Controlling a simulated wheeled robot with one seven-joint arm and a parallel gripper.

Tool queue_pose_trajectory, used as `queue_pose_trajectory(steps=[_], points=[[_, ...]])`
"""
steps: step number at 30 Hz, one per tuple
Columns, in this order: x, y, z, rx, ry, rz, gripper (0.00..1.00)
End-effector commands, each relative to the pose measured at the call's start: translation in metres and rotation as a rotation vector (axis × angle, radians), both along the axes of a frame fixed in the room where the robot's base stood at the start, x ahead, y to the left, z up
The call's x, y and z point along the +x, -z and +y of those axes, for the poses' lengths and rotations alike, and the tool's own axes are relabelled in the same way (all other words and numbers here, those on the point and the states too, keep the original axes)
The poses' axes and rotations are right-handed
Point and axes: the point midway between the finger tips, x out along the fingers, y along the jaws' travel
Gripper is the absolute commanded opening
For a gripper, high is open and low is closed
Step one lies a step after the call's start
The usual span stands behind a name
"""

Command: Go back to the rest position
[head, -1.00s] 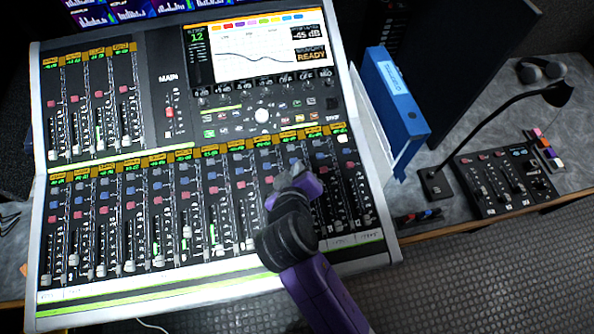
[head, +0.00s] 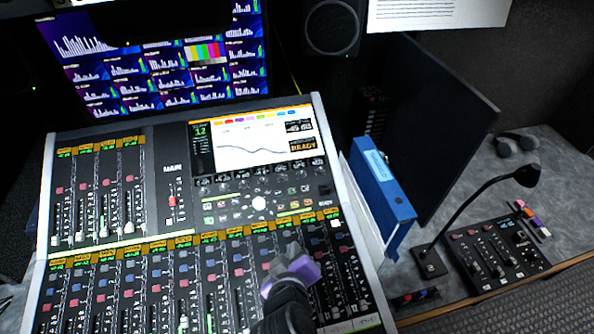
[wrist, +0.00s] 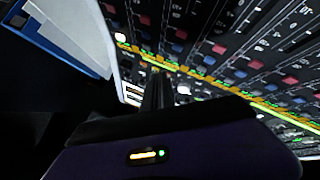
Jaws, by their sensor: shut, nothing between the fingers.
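My gripper (head: 292,262) is in the head view, over the lower right part of the mixing console (head: 160,238). It is shut with nothing in it. In the wrist view the gripper's fingers (wrist: 158,92) show as a narrow dark shape in front of the console's rows of knobs and faders (wrist: 235,60). I cannot tell how far above the console the fingers are. The lower part of my arm is cut off by the bottom edge of the head view.
A blue binder (head: 385,200) stands right of the console. Monitors (head: 160,60) and a speaker (head: 332,25) are behind the console.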

Motion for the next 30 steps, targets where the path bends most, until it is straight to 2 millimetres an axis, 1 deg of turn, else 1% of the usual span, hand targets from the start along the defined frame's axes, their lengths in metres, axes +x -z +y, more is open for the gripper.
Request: queue_pose_trajectory(steps=[5,8,10,12,13,15,17,20,23,26,30], points=[[0.001,-0.001,0.001,0.003,-0.004,-0.006,0.00],[0.005,-0.008,0.010,0.028,-0.030,-0.037,0.00],[0.010,-0.020,0.022,0.073,-0.064,-0.079,0.00],[0.014,-0.038,0.034,0.135,-0.102,-0.132,0.00],[0.012,-0.044,0.038,0.163,-0.119,-0.150,0.00],[0.006,-0.051,0.041,0.231,-0.150,-0.188,0.00],[-0.003,-0.054,0.039,0.289,-0.166,-0.216,0.00],[-0.019,-0.059,0.028,0.379,-0.177,-0.258,0.00],[-0.039,-0.061,0.009,0.460,-0.173,-0.295,0.00],[-0.064,-0.063,-0.017,0.539,-0.152,-0.333,0.00],[-0.101,-0.069,-0.058,0.630,-0.099,-0.388,0.00]])
